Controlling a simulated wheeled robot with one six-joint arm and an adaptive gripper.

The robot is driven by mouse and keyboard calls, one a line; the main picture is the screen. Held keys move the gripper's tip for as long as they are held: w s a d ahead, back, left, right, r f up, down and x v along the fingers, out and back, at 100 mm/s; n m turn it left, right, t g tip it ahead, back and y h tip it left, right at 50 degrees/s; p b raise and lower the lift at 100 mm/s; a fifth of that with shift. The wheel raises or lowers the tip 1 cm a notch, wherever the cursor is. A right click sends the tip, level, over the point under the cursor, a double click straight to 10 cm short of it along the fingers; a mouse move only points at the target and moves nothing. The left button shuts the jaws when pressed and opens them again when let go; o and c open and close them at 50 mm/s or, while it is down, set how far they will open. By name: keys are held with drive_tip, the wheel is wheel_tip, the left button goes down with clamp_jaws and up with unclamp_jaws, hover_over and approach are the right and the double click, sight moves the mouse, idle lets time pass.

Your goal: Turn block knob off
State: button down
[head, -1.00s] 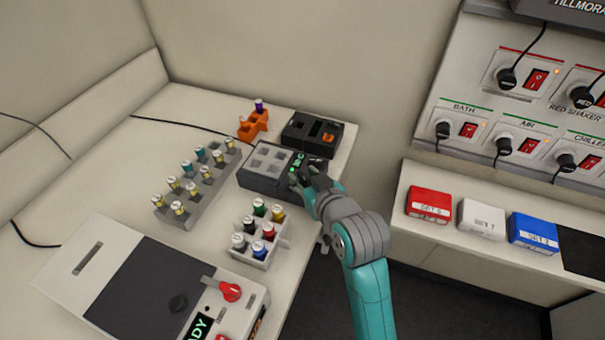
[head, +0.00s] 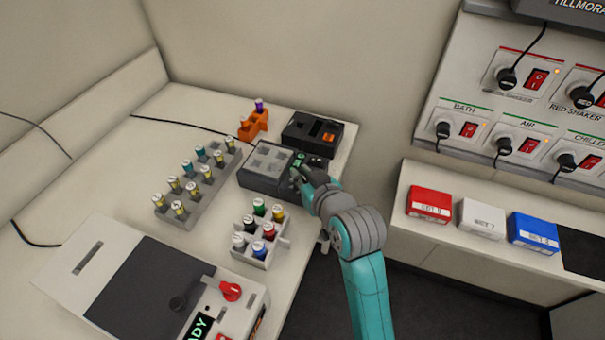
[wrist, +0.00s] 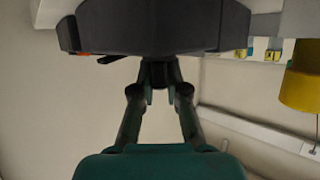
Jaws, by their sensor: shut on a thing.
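The dark grey block unit (head: 262,182) with a light grey well plate on top (head: 270,158) sits near the table's right edge in the head view. Its small green display (head: 299,160) is partly visible. My gripper (head: 298,178) is at the unit's right-hand panel, covering much of it. In the wrist view the dark body of the unit (wrist: 150,28) fills the top, and my gripper (wrist: 159,92) is shut on a small black knob (wrist: 160,74) against it. The knob's marking and pointer are hidden.
A black device (head: 312,135) stands close behind the block. A vial rack (head: 195,190) is to its left, and a small rack of coloured-cap vials (head: 262,240) is in front. A large machine with a red knob (head: 230,291) is at the lower left.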

drive_tip(key=n+g+y, duration=0.2)
drive_tip(key=n+y, duration=0.1)
drive_tip(key=shift+w+d+y, duration=0.1)
drive_tip(key=shift+y, duration=0.2)
drive_tip(key=shift+n+g+y, duration=1.8)
drive_tip(key=shift+n+g, duration=0.6)
drive_tip(key=shift+n, duration=0.4)
drive_tip(key=shift+g, duration=0.3)
drive_tip(key=c, duration=1.2)
unclamp_jaws()
drive_tip(key=v, duration=1.2)
